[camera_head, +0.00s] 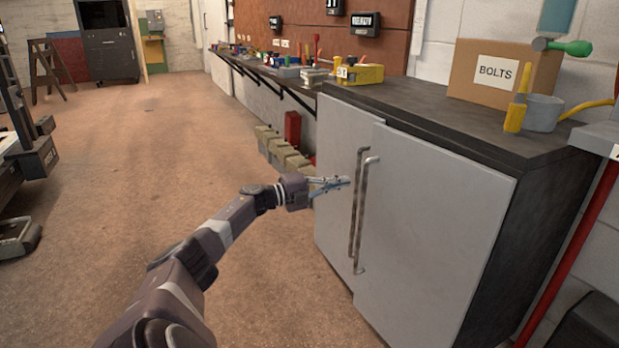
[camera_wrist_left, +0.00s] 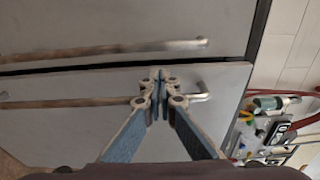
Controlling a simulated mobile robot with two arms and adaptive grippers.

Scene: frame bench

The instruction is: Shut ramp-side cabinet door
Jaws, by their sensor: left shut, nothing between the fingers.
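A grey two-door cabinet stands at the right in the head view. Its far door (camera_head: 334,150) and near door (camera_head: 430,220) each carry a long upright bar handle. The near door's handle-side edge overlaps the far door in this view, and the faces do not look flush. I cannot tell exactly how far either stands open. My left gripper (camera_head: 346,182) is shut and empty in front of the far door, beside the handles. In the left wrist view its fingertips (camera_wrist_left: 160,78) overlap the door edge by the dark seam; contact is unclear. My right gripper is not in view.
Stacked bins (camera_head: 283,150) stand on the floor beyond the cabinet. The floor (camera_head: 140,150) at left is mostly clear.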

